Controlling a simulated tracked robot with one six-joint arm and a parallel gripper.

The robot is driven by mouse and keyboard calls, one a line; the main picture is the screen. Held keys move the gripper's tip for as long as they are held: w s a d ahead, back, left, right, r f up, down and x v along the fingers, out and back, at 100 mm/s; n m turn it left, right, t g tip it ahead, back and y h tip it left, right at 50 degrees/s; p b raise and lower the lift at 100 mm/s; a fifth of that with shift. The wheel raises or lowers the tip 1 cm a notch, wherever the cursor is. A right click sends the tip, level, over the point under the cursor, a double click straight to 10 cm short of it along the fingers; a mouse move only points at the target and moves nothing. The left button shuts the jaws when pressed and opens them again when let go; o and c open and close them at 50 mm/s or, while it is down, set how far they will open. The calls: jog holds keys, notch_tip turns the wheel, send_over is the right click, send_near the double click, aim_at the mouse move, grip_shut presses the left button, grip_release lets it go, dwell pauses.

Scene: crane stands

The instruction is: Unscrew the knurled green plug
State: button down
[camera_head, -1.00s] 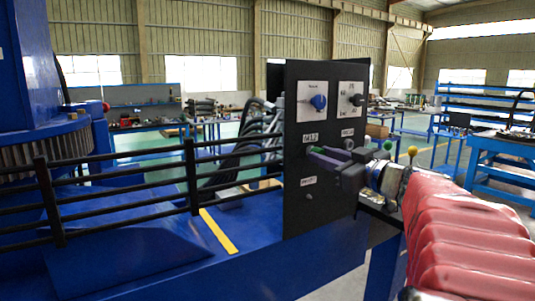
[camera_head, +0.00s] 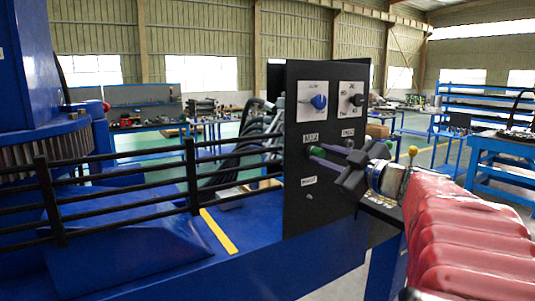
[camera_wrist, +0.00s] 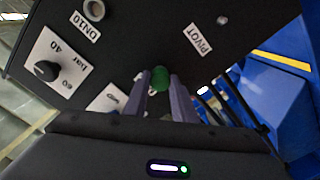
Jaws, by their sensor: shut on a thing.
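The knurled green plug (camera_wrist: 160,79) sits on the dark panel (camera_wrist: 130,45), between the tips of my two purple-grey fingers in the wrist view. My gripper (camera_wrist: 160,82) is shut on it, one finger on each side. In the head view my gripper (camera_head: 316,154) reaches the panel's face from the right, below the knobs. There the plug is mostly hidden by the fingers. I cannot tell how far the plug stands out of its hole.
The panel carries a blue knob (camera_head: 319,102) and a black knob (camera_head: 356,100) above my gripper. A grey round port (camera_wrist: 94,10) is by the DN10 label. A black railing (camera_head: 120,190) stands left of the panel. Blue workbenches lie behind.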

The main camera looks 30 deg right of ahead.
dwell(0.3)
jog(key=shift+n, duration=2.5)
jog(key=c, duration=1.4)
grip_release()
jog(key=shift+c, duration=0.8)
jog(key=m, duration=0.3)
jog(key=shift+m, duration=1.1)
